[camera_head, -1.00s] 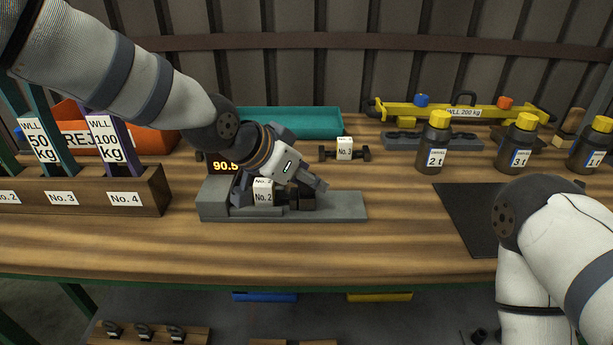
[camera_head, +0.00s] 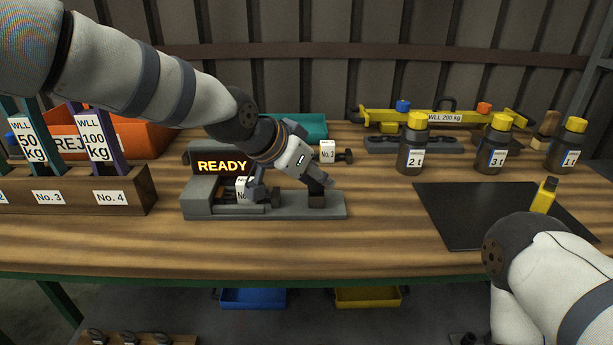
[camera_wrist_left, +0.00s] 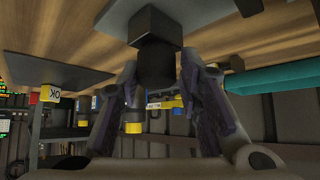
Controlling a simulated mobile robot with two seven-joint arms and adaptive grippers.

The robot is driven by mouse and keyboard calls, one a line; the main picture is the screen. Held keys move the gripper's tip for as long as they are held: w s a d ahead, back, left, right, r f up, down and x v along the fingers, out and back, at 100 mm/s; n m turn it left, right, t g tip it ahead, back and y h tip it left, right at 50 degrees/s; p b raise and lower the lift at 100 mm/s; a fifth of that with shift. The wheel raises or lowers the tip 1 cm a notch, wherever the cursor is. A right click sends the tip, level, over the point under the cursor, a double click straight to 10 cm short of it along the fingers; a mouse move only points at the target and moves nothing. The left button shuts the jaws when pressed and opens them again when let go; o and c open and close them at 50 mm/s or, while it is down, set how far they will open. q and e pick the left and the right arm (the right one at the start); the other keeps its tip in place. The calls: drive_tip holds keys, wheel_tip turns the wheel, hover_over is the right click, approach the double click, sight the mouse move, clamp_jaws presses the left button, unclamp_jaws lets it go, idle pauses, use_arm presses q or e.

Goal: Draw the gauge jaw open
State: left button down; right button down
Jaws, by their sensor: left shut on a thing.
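The gauge (camera_head: 190,207) is a grey bench unit with a display (camera_head: 222,167) reading READY. Its dark jaw (camera_head: 316,200) stands toward the right end of the base. My left gripper (camera_head: 318,186) is shut on the jaw from above; in the left wrist view the dark jaw block (camera_wrist_left: 157,60) sits between the two fingers. A piece with a white No. 2 label (camera_head: 242,188) lies in the gauge, left of the jaw with a gap between, partly hidden by my gripper. My right arm is at the lower right; its gripper is out of view.
A No. 3 piece (camera_head: 328,152) and a teal tray (camera_head: 310,125) are behind my left gripper. A labelled wooden rack (camera_head: 75,195) stands left. Yellow-capped bottles (camera_head: 412,150) and a black mat (camera_head: 460,215) are right. The table front is clear.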

use_arm(q)
drive_tip(key=shift+s+d+f, duration=0.25)
drive_tip(key=shift+s+d, duration=0.05)
drive_tip(key=shift+d, duration=0.1)
drive_tip(key=c, duration=1.2)
unclamp_jaws()
drive_tip(key=shift+c, duration=0.2)
drive_tip(key=shift+w+d, duration=0.1)
drive_tip(key=shift+d, duration=0.1)
drive_tip(key=shift+a+r, duration=0.1)
drive_tip(key=shift+r, duration=0.05)
drive_tip(key=shift+a+r, duration=0.15)
drive_tip(key=shift+r, duration=0.15)
drive_tip(key=v, duration=1.1)
drive_tip(key=shift+a, duration=0.25)
